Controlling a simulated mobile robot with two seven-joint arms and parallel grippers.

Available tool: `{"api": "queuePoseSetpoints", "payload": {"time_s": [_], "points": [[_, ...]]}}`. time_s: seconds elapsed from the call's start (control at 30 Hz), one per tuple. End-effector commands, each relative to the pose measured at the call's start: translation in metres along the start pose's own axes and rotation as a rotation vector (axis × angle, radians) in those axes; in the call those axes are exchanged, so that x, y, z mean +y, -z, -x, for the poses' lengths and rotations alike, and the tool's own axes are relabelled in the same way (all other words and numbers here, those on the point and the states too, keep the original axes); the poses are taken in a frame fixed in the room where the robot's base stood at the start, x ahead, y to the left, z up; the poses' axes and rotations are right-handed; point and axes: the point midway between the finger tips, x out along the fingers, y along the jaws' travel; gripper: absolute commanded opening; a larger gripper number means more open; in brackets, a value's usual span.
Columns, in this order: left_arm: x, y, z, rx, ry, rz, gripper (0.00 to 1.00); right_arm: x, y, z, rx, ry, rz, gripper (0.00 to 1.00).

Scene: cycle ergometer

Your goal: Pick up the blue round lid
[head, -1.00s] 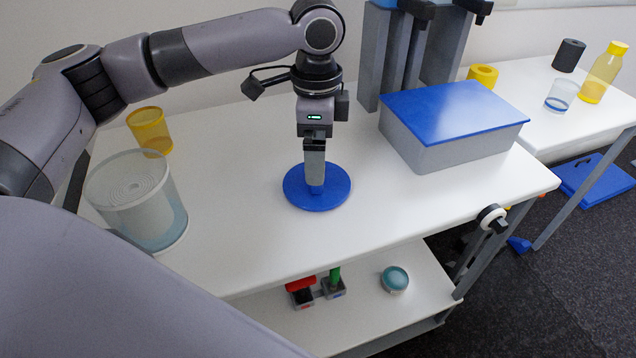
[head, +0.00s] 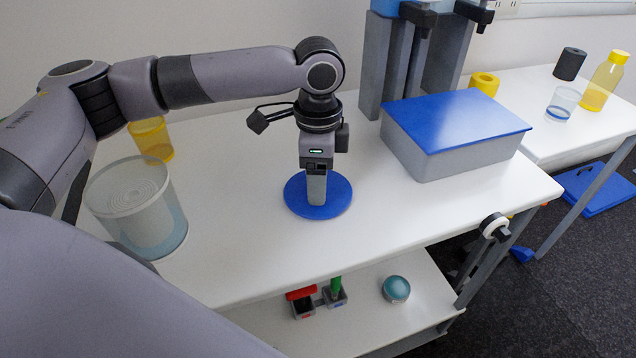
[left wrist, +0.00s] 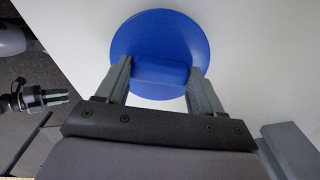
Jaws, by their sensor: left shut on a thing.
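The blue round lid (head: 334,205) lies on or just above the white table top in the middle of the head view. In the left wrist view the lid (left wrist: 160,35) shows as a blue disc with a raised block-like handle (left wrist: 160,72). My left gripper (head: 317,200) points down onto the lid's middle. In the left wrist view its fingers (left wrist: 160,80) stand on both sides of the handle, shut on it. I cannot tell whether the lid touches the table.
A grey box with a blue top (head: 455,120) stands right of the lid. A clear container (head: 140,210) and a yellow cup (head: 152,138) stand at left. A lower shelf holds a teal-topped jar (head: 396,289). The table's front is clear.

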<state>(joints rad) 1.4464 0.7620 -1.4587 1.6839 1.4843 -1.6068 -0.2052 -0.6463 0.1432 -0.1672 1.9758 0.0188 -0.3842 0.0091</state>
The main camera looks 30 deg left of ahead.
Motion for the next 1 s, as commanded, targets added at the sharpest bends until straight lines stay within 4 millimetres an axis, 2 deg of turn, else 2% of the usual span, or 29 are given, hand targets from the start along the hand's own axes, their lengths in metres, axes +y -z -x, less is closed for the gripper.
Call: {"api": "queuePoseSetpoints", "payload": {"time_s": [0.17, 0.37, 0.8, 1.0], "points": [[0.0, 0.001, 0.008, 0.003, 0.001, 0.0, 0.33, 0.0, 0.001, 0.001, 0.001, -0.001, 0.001, 0.32], [0.0, 0.001, 0.035, 0.003, 0.002, -0.001, 0.33, 0.001, 0.004, 0.003, 0.004, -0.002, 0.002, 0.32], [0.0, 0.001, 0.146, 0.003, 0.002, -0.001, 0.33, 0.004, 0.007, 0.008, 0.001, -0.01, 0.01, 0.32], [0.0, 0.001, 0.182, 0.002, 0.002, 0.0, 0.33, 0.004, 0.01, 0.011, -0.001, -0.011, 0.012, 0.32]]}}
